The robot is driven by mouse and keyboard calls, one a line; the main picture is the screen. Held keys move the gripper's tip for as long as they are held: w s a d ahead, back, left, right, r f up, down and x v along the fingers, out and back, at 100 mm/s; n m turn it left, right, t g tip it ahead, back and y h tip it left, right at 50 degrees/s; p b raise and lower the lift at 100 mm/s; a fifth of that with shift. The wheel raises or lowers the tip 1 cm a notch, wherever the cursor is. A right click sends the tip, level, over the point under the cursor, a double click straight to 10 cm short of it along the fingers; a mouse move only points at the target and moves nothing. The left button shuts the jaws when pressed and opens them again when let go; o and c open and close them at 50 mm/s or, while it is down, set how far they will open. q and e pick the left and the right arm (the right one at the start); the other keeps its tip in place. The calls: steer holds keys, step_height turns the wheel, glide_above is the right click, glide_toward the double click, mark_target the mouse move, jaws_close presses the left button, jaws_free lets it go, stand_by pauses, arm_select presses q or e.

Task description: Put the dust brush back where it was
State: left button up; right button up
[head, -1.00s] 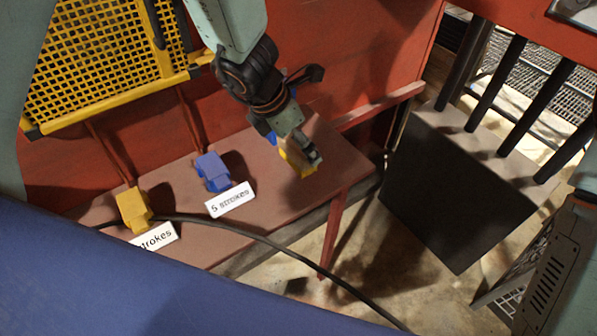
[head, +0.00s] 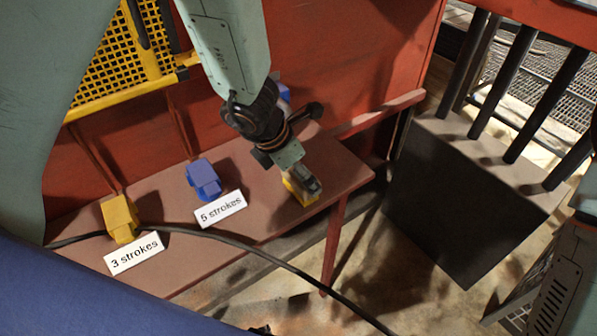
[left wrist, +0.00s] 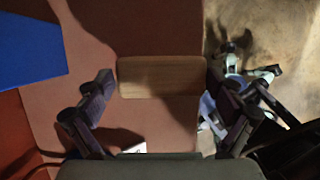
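A block with a wooden top (left wrist: 160,76), which looks like the dust brush, is over the right end of the red-brown shelf (head: 255,170). In the head view only a yellow part of it (head: 299,194) shows under my left gripper (head: 308,184). In the left wrist view my left gripper (left wrist: 160,88) has its fingers spread, one on each side of the block, with small gaps to it. I cannot tell for sure whether the block rests on the shelf. My right gripper is not clearly in view.
A blue block (head: 204,180) stands behind the "5 strokes" card (head: 221,208), and a yellow block (head: 120,219) behind the "3 strokes" card (head: 134,252). A black cable (head: 240,245) crosses the shelf front. A dark box (head: 465,205) stands right of the shelf.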

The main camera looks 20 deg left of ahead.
arm_select(q)
steer(key=shift+s+a+r, duration=0.15)
steer(key=shift+s+a, duration=0.1)
steer(key=shift+s, duration=0.05)
steer(key=shift+w+d, duration=0.3)
steer(key=shift+d, duration=0.05)
steer(key=p+v, duration=0.2)
steer(key=v, duration=0.4)
steer(key=p+v, duration=0.3)
steer(key=v, duration=0.3)
steer(key=shift+s+a, duration=0.15)
steer(key=shift+s, duration=0.1)
steer(key=shift+w, duration=0.1)
